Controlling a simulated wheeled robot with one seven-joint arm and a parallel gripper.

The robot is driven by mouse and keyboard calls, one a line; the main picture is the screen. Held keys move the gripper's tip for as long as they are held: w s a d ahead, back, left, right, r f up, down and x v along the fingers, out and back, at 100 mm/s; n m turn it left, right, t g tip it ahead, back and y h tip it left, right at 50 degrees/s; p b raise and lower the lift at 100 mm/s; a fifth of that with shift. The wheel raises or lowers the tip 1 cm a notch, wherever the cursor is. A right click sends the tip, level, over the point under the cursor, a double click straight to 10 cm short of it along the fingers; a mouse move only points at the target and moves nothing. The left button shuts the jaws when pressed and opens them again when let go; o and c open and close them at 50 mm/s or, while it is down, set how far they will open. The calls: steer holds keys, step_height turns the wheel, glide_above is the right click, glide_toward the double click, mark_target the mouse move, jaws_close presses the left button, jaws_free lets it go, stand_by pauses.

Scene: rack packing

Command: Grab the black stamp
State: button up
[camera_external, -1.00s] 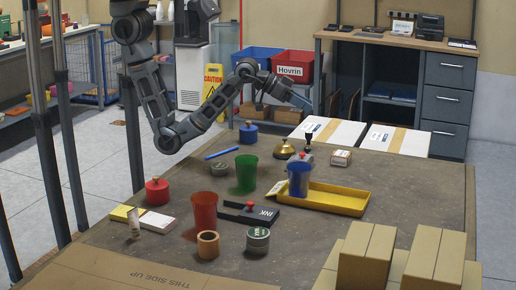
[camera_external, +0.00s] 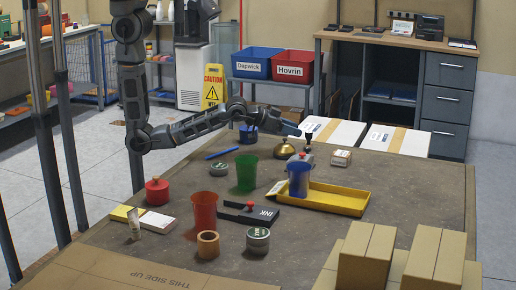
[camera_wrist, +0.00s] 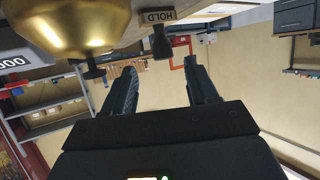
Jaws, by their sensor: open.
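The black stamp (camera_external: 308,144) stands upright on the table, right of the brass bell (camera_external: 284,150) and behind the blue cup (camera_external: 299,180). Its lower part is partly hidden. In the wrist view, which is upside down, a stamp labelled HOLD (camera_wrist: 160,38) shows its black handle pointing down in the picture, beside the bell (camera_wrist: 75,22). My gripper (camera_external: 298,131) is close above and left of the stamp. In the wrist view my gripper's fingers (camera_wrist: 157,76) are apart and empty, with the handle's end lying ahead between them.
A yellow tray (camera_external: 340,207) lies in front of the stamp, with the blue cup at its left end. A small box (camera_external: 341,157) is to the right. A green cup (camera_external: 247,173) and a blue lidded pot (camera_external: 248,134) stand left. Cartons (camera_external: 398,258) fill the front right.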

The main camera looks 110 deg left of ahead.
mark_target(309, 132)
steer(key=x, duration=0.6)
steer(key=shift+w+a+f, duration=0.2)
steer(key=shift+a, duration=0.2)
steer(key=c, duration=1.1)
